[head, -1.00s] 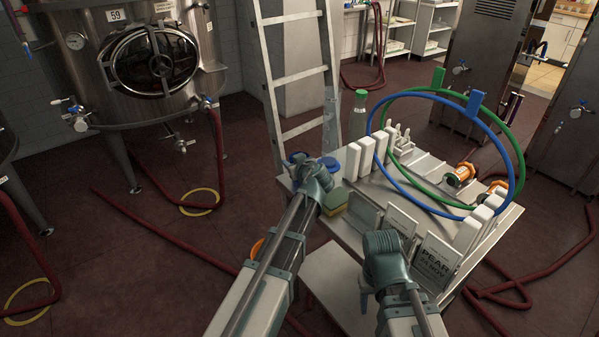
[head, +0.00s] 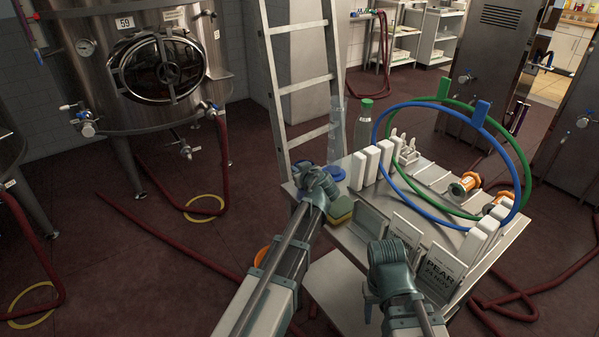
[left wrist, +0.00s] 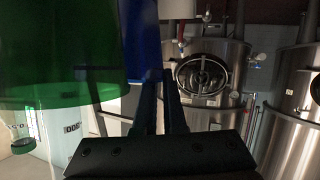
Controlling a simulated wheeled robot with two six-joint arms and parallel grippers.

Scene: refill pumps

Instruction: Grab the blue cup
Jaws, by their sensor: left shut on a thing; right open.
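My left gripper (head: 318,182) is at the cart's left back corner, shut on a blue thing that I take to be the blue cup. In the left wrist view a strip of its blue wall (left wrist: 144,40) shows at the fingers; the rest is hidden. In the head view, blue parts show on both sides of the gripper, a small bit (head: 301,166) at its left and a round blue piece (head: 334,176) at its right. I cannot tell which belongs to the cup. My right gripper (head: 388,258) is open and empty in front of the cart.
A green see-through thing (left wrist: 60,60) fills the left of the wrist view. The cart (head: 365,215) holds a yellow-green sponge (head: 340,208), white blocks (head: 372,166), a green-capped bottle (head: 363,122), a clear cylinder (head: 335,135) and blue and green hoops (head: 375,125). A ladder (head: 300,90) stands behind.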

